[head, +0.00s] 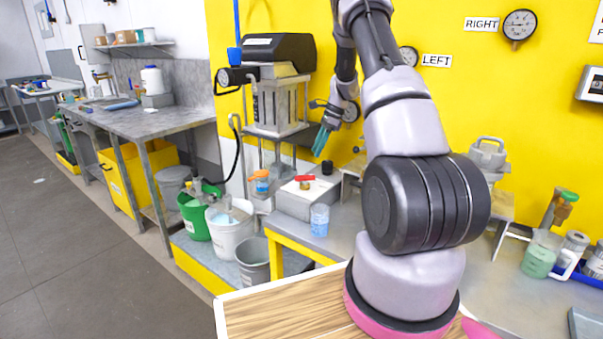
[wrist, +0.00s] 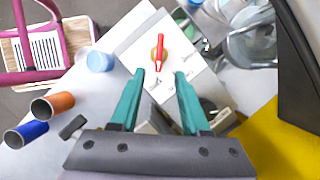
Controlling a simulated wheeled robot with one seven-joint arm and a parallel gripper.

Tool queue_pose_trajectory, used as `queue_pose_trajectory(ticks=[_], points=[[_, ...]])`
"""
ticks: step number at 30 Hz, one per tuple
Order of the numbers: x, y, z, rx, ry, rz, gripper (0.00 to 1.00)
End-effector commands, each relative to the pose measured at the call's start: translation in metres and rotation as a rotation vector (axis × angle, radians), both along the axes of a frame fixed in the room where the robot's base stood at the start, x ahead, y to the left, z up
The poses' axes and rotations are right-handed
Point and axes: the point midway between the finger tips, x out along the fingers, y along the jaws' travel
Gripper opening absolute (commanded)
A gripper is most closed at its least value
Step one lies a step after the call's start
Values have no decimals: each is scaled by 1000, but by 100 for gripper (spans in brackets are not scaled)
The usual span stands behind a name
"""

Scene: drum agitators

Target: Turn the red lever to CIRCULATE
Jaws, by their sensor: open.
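The red lever (head: 304,178) sits on a brass-coloured valve on top of a pale box (head: 293,205) on the grey bench. In the wrist view the lever (wrist: 160,44) lies across its brass hub, lengthwise in the picture, just beyond my fingertips. Small marks on the box top (wrist: 190,72) are too small to read, so I cannot tell which position the lever points to. My gripper (head: 320,143) has teal fingers, hangs above and behind the lever and is apart from it. In the wrist view my gripper (wrist: 158,73) is open with nothing between its fingers.
A blue-tinted cup (head: 320,220) stands in front of the box. A grey pump unit (head: 278,100) stands behind it. Green (head: 195,215) and white (head: 228,224) buckets stand at the left. An orange tube (wrist: 54,105) and a blue tube (wrist: 26,133) are left in the wrist view.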

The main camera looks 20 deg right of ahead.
Motion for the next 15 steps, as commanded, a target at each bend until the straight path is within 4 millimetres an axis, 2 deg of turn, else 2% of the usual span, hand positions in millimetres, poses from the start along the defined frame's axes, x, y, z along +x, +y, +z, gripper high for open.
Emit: queue_pose_trajectory(ticks=[15], points=[[6, 33, -80, 0, 2, 3, 46]])
